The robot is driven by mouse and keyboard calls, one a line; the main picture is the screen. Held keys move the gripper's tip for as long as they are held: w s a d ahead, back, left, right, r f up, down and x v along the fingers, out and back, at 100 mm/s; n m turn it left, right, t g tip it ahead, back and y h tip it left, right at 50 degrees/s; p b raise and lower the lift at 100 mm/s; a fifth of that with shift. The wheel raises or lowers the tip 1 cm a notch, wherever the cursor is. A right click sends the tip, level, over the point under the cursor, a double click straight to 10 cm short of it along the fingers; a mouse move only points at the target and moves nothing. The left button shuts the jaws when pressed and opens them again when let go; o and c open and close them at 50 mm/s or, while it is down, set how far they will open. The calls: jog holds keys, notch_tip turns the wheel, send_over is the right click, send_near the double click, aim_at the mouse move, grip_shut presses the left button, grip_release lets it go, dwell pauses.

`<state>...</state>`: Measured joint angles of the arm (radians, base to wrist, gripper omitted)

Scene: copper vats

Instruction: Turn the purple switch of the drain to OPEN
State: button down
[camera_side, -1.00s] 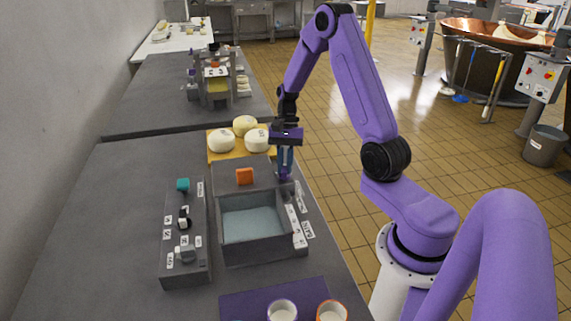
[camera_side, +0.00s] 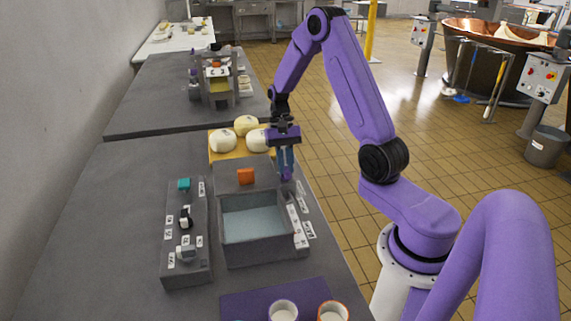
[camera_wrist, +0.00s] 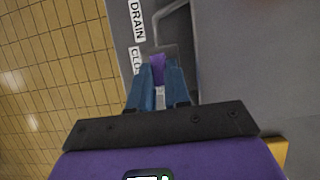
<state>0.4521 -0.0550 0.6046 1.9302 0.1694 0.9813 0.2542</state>
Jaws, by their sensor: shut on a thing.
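The purple switch (camera_wrist: 157,68) of the drain shows in the wrist view between the tips of my gripper (camera_wrist: 158,78). The blue fingers are shut on it, one on each side. In the side view my gripper (camera_side: 287,173) reaches down at the back right corner of the grey basin (camera_side: 264,254), and the switch shows just below the fingertips. White labels (camera_side: 295,225) run along the basin's right edge. In the wrist view one label reads DRAIN (camera_wrist: 137,20) and another (camera_wrist: 136,62) begins with CL, the rest hidden by a finger. The switch's exact angle is hard to tell.
A grey panel (camera_side: 187,270) with a teal knob (camera_side: 184,184) and other controls lies left. White cheeses (camera_side: 223,141) rest on a yellow board behind. Cups (camera_side: 283,310) stand on a purple mat in front.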

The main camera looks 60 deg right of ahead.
jog(key=c, duration=1.1)
grip_release()
jog(key=shift+r, duration=0.1)
jog(key=v, duration=1.7)
jog(key=shift+d, duration=0.15)
